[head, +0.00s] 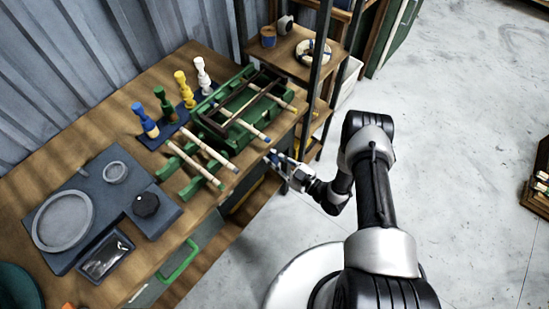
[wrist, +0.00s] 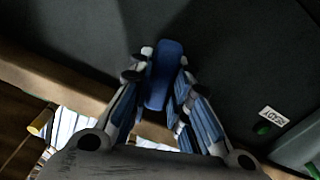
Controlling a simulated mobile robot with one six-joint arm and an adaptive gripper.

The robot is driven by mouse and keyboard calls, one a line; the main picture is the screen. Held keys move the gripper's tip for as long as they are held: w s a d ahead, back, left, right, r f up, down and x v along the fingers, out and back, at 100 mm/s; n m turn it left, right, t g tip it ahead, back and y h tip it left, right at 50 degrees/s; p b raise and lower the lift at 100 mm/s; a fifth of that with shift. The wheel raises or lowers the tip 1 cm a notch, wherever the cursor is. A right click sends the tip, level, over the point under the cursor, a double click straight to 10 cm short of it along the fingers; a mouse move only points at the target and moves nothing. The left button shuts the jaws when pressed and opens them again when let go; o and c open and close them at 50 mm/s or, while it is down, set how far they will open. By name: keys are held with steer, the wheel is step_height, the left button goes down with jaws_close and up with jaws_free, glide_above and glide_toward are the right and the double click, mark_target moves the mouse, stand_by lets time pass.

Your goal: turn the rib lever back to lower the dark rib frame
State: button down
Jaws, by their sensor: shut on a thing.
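The dark rib frame (head: 229,123) sits over the green fixture (head: 243,86) at the right end of the workbench. I cannot tell exactly how high it stands above the fixture. My gripper (head: 276,157) is at the bench's front edge, just in front of the fixture. In the wrist view my gripper (wrist: 160,85) is shut on a blue handle (wrist: 165,72), which appears to be the rib lever. The fingers lie on both sides of the handle. The rest of the lever is hidden in the head view.
Pale rods (head: 203,150) lie across green supports beside the fixture. Several coloured turned pegs (head: 165,104) stand behind. A grey tray with a round dish (head: 63,220) is at left. A shelf rack (head: 285,55) stands close at right. A READY label (wrist: 274,116) shows on the dark panel.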

steer(key=n, duration=0.3)
steer(key=shift+n, duration=0.3)
steer(key=n, duration=0.1)
steer(key=n+p, duration=0.1)
steer(key=n, duration=0.1)
steer(key=shift+s+a+f+n, duration=0.1)
steer(key=shift+s+f+n, duration=0.05)
steer(key=shift+n, duration=0.15)
steer(key=n, duration=0.3)
steer(key=shift+f+n+p, duration=0.1)
steer(key=shift+n+p, duration=0.2)
steer(key=shift+f+n+p, duration=0.1)
steer(key=shift+n+p, duration=0.25)
steer(key=shift+n, duration=1.45)
steer(key=c, duration=1.5)
jaws_free()
